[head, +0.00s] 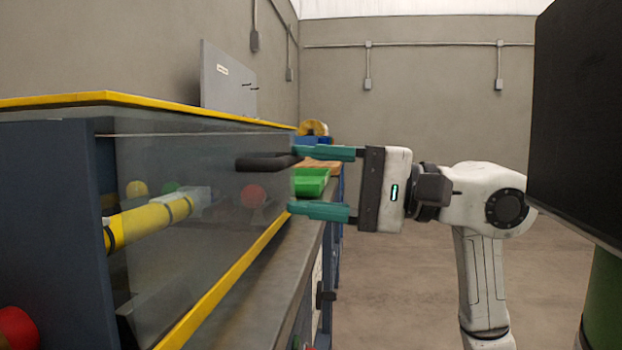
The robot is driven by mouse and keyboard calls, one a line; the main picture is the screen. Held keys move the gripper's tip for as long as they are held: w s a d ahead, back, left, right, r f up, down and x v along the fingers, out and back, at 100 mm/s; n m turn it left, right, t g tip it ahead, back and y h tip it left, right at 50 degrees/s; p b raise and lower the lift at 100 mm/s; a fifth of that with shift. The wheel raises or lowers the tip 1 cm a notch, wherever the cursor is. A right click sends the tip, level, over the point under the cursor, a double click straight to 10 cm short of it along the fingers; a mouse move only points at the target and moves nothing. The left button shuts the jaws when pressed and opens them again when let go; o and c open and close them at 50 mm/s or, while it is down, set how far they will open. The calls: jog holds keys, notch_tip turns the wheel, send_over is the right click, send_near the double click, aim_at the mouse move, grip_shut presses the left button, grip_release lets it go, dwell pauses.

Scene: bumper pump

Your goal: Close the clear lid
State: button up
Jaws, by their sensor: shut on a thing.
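The clear lid (200,155) is a see-through panel on the left, in front of the dark blue housing (60,215). It stands close to upright, and I cannot tell whether it meets the yellow frame. Its black handle (262,162) sticks out toward my gripper. My gripper (292,181) reaches in from the right with two teal fingers, one above the other and some way apart. It is shut on the handle, whose near end lies at the upper finger. The exact contact is hard to see.
Behind the lid are a yellow cylinder (148,222) and a red round part (253,196). A yellow edge strip (225,285) runs along the housing's bottom. A green bin (310,183) sits beyond my fingers.

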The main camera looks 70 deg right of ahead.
jog(key=r+p+v, duration=0.1)
jog(key=p+v, duration=0.1)
jog(key=v, duration=0.8)
jog(key=shift+s+f, duration=0.2)
jog(key=shift+f, duration=0.35)
jog(key=shift+d, duration=0.15)
